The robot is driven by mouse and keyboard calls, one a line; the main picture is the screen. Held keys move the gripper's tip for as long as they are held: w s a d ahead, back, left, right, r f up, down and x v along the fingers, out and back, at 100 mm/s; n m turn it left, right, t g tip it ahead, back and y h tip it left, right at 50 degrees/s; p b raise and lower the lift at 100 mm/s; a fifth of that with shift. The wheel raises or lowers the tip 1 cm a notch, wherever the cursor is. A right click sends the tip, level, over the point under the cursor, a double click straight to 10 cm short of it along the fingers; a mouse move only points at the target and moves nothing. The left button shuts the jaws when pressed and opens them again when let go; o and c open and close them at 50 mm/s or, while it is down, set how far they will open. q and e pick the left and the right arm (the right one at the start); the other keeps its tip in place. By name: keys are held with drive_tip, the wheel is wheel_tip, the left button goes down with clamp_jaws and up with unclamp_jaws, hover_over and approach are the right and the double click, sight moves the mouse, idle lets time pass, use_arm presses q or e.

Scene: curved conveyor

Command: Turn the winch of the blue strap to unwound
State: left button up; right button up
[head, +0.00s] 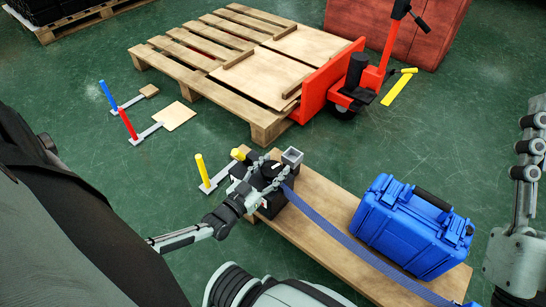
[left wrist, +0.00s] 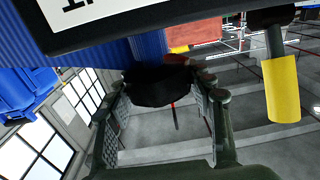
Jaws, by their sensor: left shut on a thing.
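The winch (head: 268,172) is a black box with a grey metal end, mounted at the left end of a wooden board. The blue strap (head: 345,240) runs from it along the board to the lower right. My left gripper (head: 262,181) is over the winch. In the left wrist view the left gripper (left wrist: 160,96) has a dark rounded part (left wrist: 158,87) of the winch between its fingers. The strap (left wrist: 150,47) rises behind that part. A yellow handle (head: 238,154) shows beside the winch; in the left wrist view a yellow handle (left wrist: 281,90) hangs on a dark rod.
A blue case (head: 400,218) stands on the wooden board (head: 315,188) beside the strap. A yellow-posted metal bracket (head: 203,172) lies left of the winch. Behind are a wooden pallet (head: 205,50) and a red pallet jack (head: 325,80). My right arm is at the right edge.

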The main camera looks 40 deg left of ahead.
use_arm(q)
drive_tip(key=shift+n+y+p, duration=0.35)
drive_tip(key=shift+n+y, duration=0.15)
drive_tip(key=shift+y, duration=0.3)
use_arm(e)
drive_tip(key=shift+w+a+f+g+h, duration=0.2)
drive_tip(key=shift+w+a+f+g, duration=0.1)
drive_tip(key=shift+f+g, duration=0.2)
drive_tip(key=shift+w+a+f+g+h, duration=0.2)
drive_tip(key=shift+w+f+g, duration=0.15)
drive_tip(key=shift+f, duration=0.25)
use_arm(q)
drive_tip(key=o, duration=1.2)
use_arm(e)
drive_tip(key=shift+s, duration=0.1)
use_arm(q)
drive_tip(key=s, duration=1.2)
drive_tip(key=shift+d, duration=0.15)
